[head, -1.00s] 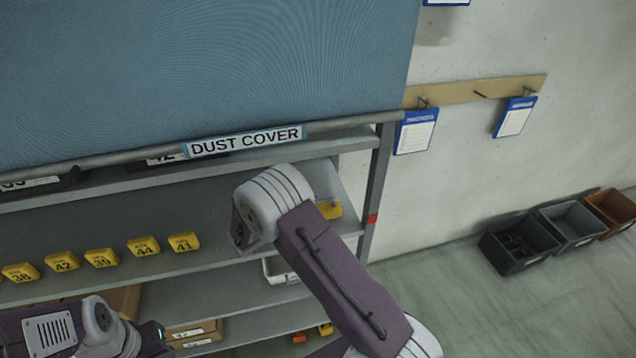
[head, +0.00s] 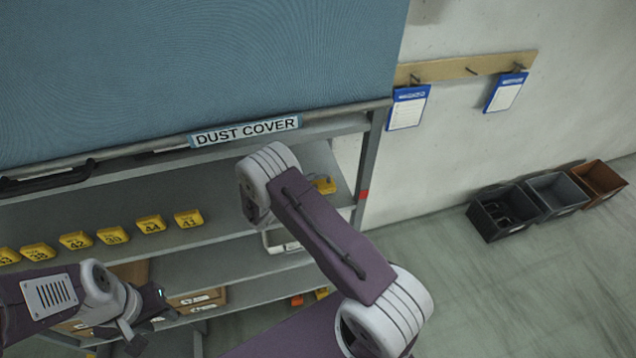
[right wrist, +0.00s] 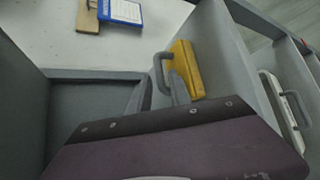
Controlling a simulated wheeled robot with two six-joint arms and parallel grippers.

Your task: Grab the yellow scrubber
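The yellow scrubber (head: 325,186) sits at the right end of a shelf, partly hidden behind my right arm in the head view. In the right wrist view the yellow scrubber (right wrist: 188,68) shows a grey handle on its left side. My right gripper (right wrist: 158,86) has its two fingers apart, just short of the handle, with nothing visibly held. In the head view my right gripper is hidden behind its own arm. My left gripper (head: 138,328) is low at the left, in front of the lower shelves; its fingers are unclear.
A blue dust cover (head: 200,70) hangs over the rack's upper part. A rack post (head: 370,165) stands right of the scrubber. A white handled item (right wrist: 285,110) is on the shelf below. Bins (head: 505,215) stand on the floor at right.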

